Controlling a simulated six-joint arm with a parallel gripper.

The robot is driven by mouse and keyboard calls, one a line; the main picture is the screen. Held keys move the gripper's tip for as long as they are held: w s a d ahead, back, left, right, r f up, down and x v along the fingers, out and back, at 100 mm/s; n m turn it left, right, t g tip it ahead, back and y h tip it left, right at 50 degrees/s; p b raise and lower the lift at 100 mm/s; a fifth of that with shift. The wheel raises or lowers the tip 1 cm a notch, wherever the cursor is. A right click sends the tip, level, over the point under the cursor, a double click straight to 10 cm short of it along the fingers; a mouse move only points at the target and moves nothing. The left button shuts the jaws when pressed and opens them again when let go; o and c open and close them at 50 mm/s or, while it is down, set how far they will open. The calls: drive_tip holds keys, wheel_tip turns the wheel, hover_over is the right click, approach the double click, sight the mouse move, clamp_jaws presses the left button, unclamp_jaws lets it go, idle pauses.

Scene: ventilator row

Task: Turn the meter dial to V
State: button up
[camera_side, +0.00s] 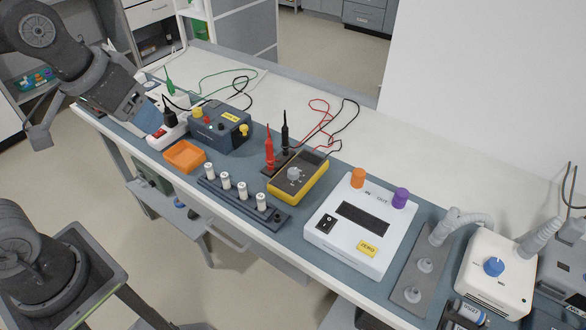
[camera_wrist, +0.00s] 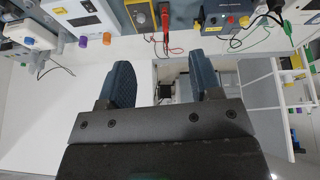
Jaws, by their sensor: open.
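The yellow meter (camera_side: 300,181) lies on the blue-grey mat in the middle of the bench. Its light grey dial (camera_side: 294,173) faces up; the markings are too small to read, so I cannot tell its setting. The meter also shows at the top of the wrist view (camera_wrist: 141,14). A red probe (camera_side: 269,150) and a black probe (camera_side: 285,134) stand upright behind it. My gripper (camera_side: 157,125) is at the far left, well apart from the meter. In the wrist view its two blue pads (camera_wrist: 162,82) are wide apart with nothing between them.
Left of the meter are an orange tray (camera_side: 184,157), a blue-grey box (camera_side: 221,130) and a rack of white cylinders (camera_side: 240,204). A white device (camera_side: 352,243) with orange and purple knobs stands to the right. Red and black leads loop behind the meter.

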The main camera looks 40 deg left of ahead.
drive_tip(key=w+d+n+g, duration=0.1)
drive_tip(key=w, duration=0.6)
drive_tip(key=n+g, duration=0.4)
drive_tip(key=n, duration=0.1)
hover_over(293, 170)
wheel_tip(293, 170, down, 18)
wheel_tip(293, 170, down, 13)
drive_tip(key=shift+r, duration=0.1)
drive_tip(key=c, duration=0.9)
